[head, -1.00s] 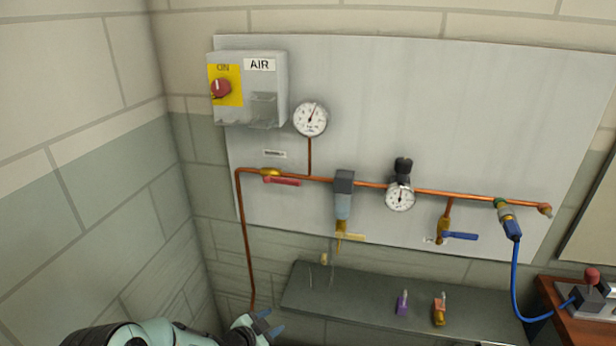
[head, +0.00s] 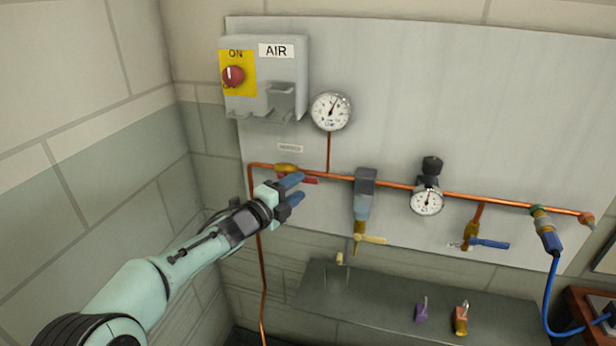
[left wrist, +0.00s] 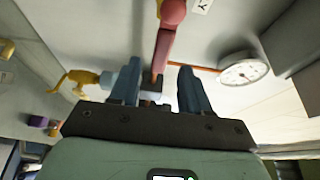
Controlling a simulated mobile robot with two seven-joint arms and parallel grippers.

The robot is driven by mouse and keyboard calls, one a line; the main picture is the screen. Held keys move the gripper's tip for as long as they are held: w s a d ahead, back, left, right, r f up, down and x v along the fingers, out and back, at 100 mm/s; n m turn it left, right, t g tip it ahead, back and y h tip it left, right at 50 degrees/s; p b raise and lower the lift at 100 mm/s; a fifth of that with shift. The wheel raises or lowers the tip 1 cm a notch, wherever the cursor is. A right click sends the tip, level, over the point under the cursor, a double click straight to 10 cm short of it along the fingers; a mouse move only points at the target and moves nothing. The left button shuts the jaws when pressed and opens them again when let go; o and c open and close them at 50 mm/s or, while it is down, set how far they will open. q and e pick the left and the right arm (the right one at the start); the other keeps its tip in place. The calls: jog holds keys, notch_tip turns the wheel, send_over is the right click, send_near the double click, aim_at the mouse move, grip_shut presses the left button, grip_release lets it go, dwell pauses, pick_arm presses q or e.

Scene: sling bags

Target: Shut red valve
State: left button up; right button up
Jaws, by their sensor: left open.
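The red valve's handle (head: 312,180) shows just past my left gripper's fingertips in the head view. It lies along the copper pipe, and its brass body (head: 286,168) sits near the pipe's left corner. My left gripper (head: 296,188) is open in front of the handle and hides part of it. In the left wrist view the red handle (left wrist: 163,45) runs down to the gap between the open fingers (left wrist: 158,72). I cannot tell whether the fingers touch it. My right gripper is not in view.
A gauge (head: 330,111) stands above the pipe. A filter (head: 363,200) with a yellow tap hangs right of the red valve. The AIR switch box (head: 290,75) is above. A grey shelf (head: 385,290) with padlocks is below, and a side wall is at left.

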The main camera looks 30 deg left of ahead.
aim_at(306, 181)
pick_arm(q)
jog(key=w, duration=0.3)
jog(key=w+p, duration=0.1)
jog(key=w, duration=0.1)
jog(key=shift+d, duration=0.4)
grip_shut()
